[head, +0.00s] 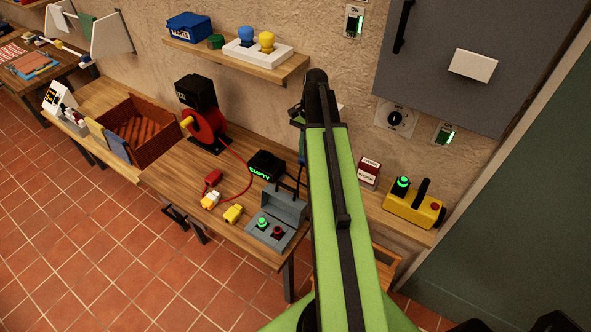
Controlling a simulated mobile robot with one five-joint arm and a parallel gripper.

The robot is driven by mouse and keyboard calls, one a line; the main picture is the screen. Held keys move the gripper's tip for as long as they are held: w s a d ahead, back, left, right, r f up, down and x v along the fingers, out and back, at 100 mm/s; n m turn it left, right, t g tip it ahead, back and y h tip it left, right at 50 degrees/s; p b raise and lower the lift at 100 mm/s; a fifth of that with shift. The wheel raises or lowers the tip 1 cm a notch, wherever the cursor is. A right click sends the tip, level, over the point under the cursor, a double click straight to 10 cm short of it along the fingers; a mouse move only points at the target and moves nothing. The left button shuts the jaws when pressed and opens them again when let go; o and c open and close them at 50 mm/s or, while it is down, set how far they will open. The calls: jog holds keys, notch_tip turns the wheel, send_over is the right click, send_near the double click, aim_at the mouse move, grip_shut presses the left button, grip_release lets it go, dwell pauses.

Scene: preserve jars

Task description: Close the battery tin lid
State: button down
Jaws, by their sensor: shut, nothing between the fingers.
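A grey box with a hinged lid (284,206), which looks like the battery tin, stands at the front right of the workbench in the head view. Its lid is raised at the back, and a green-lit knob and a red knob show in its open front part (275,247). My gripper (301,178) is mostly hidden behind my green arm. Only a dark, narrow part of it shows, pointing down near the right end of the raised lid. It is shut and holds nothing. I cannot tell whether it touches the lid.
A black device reading EMPTY (267,166) is behind the box. Yellow plugs (232,214) and a red piece (213,177) lie to its left. A red cable reel (205,128) and wooden tray (137,130) are further left. A yellow device (412,207) is at right.

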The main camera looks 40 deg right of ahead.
jog(key=s+a+f+b, duration=0.2)
jog(key=a+f+b, duration=0.4)
jog(key=f+b, duration=0.3)
jog(key=shift+s+f, duration=0.15)
jog(key=shift+f, duration=0.15)
jog(key=shift+a+r, duration=0.1)
